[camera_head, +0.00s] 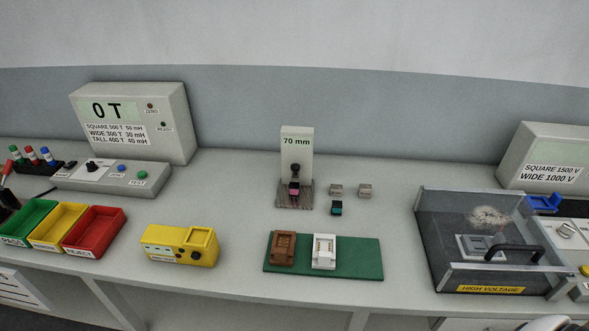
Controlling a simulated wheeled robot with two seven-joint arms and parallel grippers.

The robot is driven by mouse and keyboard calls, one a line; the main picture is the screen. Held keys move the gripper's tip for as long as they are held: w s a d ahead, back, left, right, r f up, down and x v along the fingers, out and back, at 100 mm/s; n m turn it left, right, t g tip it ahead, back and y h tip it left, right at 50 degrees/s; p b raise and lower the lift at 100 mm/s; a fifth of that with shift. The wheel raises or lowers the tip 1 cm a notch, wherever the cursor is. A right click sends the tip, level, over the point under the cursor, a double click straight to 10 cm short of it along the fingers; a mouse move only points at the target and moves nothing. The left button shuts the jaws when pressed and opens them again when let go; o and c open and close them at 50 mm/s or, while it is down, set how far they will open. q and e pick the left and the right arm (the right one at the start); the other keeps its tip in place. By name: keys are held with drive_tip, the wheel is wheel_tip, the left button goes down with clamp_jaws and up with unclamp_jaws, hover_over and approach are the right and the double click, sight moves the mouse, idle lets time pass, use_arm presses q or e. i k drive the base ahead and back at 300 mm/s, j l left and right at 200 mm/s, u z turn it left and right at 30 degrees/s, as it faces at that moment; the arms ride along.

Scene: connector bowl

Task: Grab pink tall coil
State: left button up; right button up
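A small pink coil (294,189) with dark ends sits on the dark base of a height gauge (297,152) that reads "70 mm". The gauge's black plunger (295,169) is just above the coil; I cannot tell if they touch.
A teal coil (336,208) and two grey-beige parts (336,190) stand right of the gauge. In front is a green mat (362,260) with brown (284,248) and white (324,252) fixtures. A clear high-voltage box (450,265) is at right; coloured trays (94,231) and a yellow device (180,245) are left.

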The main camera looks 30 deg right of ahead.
sight(293, 187)
drive_tip(key=i+j, duration=0.15)
drive_tip(key=i+j+z, duration=0.1)
drive_tip(key=z, duration=0.25)
drive_tip(key=i+j+z, duration=0.1)
drive_tip(key=j+z, duration=0.35)
drive_tip(key=z, duration=0.25)
drive_tip(key=i+j, duration=0.05)
